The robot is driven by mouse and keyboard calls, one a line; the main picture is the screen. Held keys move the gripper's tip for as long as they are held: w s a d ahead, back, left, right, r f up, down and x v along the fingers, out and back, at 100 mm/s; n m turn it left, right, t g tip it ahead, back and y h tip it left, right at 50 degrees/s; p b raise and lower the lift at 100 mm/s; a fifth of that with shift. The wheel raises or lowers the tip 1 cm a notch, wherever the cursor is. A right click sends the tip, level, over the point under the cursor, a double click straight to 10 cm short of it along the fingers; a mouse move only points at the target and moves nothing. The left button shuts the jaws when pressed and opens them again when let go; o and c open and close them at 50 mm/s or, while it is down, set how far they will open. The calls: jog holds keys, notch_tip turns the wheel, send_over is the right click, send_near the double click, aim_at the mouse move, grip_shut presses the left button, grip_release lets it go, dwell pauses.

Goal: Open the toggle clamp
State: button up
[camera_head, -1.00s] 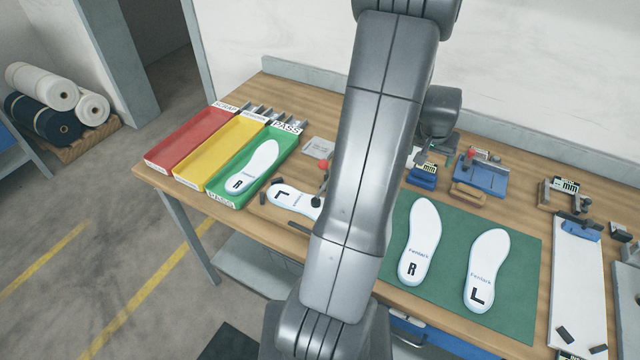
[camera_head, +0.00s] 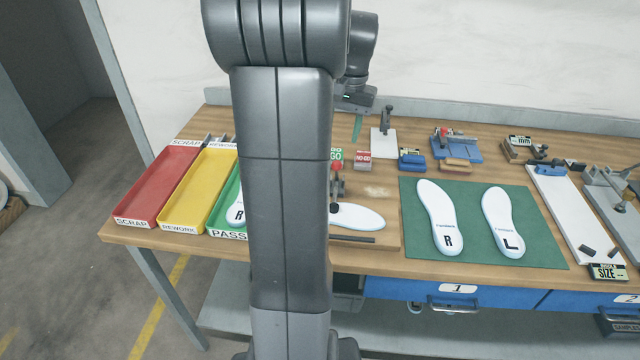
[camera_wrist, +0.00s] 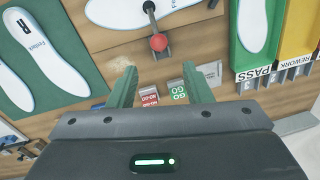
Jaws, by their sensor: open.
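The toggle clamp has a red knob (camera_head: 337,168) standing above its metal body. In the wrist view its red knob (camera_wrist: 158,42) sits below a dark arm whose black tip lies over a white insole (camera_wrist: 118,10). That insole (camera_head: 357,218) lies on a wooden board and is partly hidden by my arm in the head view. My gripper (camera_wrist: 159,68) is open and empty, its two green fingers apart, with the knob ahead of the gap between them. In the head view my gripper (camera_head: 357,126) hangs behind the clamp, largely hidden by my arm.
Red NO-GO (camera_wrist: 149,97) and green GO (camera_wrist: 177,90) blocks lie beneath the fingers. The red scrap tray (camera_head: 155,187), yellow rework tray (camera_head: 200,185) and green pass tray (camera_wrist: 236,58) stand to one side. A green mat (camera_head: 470,195) bears two insoles.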

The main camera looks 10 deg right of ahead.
jog(key=f, duration=0.9)
jog(key=a+f, duration=0.1)
jog(key=f, duration=0.3)
jog(key=shift+w+f, duration=0.3)
jog(key=shift+f, duration=0.05)
grip_shut()
